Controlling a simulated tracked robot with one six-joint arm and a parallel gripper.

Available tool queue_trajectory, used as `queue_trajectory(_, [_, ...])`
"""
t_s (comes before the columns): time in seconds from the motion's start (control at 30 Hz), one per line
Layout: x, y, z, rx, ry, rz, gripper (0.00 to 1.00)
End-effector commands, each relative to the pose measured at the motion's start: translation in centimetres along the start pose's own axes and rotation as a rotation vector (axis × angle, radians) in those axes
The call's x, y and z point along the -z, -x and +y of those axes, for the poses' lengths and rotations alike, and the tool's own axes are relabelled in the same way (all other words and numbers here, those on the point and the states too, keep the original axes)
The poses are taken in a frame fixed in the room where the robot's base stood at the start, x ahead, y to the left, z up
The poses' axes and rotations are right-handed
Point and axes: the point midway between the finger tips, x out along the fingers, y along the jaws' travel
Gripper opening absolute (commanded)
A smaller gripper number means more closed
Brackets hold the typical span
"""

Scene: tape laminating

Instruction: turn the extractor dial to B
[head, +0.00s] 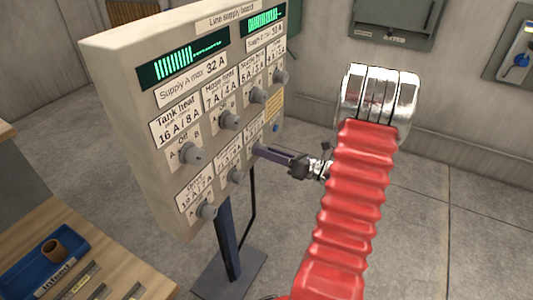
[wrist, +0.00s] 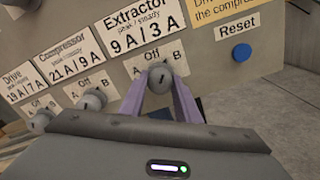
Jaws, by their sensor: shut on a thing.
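The supply board (head: 120,75) stands on a post, with two rows of grey dials. In the wrist view the extractor dial (wrist: 160,77) sits under the label "Extractor 9 A / 3 A" (wrist: 143,27), with A at its left, Off above and B at its right. Its small dark mark looks near upright, roughly toward Off. My gripper (wrist: 160,93) is shut on the extractor dial, one purple finger on each side. In the head view my gripper (head: 260,150) reaches the lower row from the right, and the dial is hidden behind the fingers.
The compressor dial (wrist: 94,98) is close left of my fingers. The blue reset button (wrist: 242,53) is to the right. In the head view, a wooden bench (head: 130,262) with a blue tray (head: 78,254) stands at lower left. The floor to the right is clear.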

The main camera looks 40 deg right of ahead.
Motion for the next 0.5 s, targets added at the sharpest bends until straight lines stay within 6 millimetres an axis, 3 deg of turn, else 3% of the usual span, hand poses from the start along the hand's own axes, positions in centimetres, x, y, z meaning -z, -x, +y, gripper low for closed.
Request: queue_trajectory(0.5, [0.17, 0.00, -0.02, 0.001, -0.117, 0.001, 0.07])
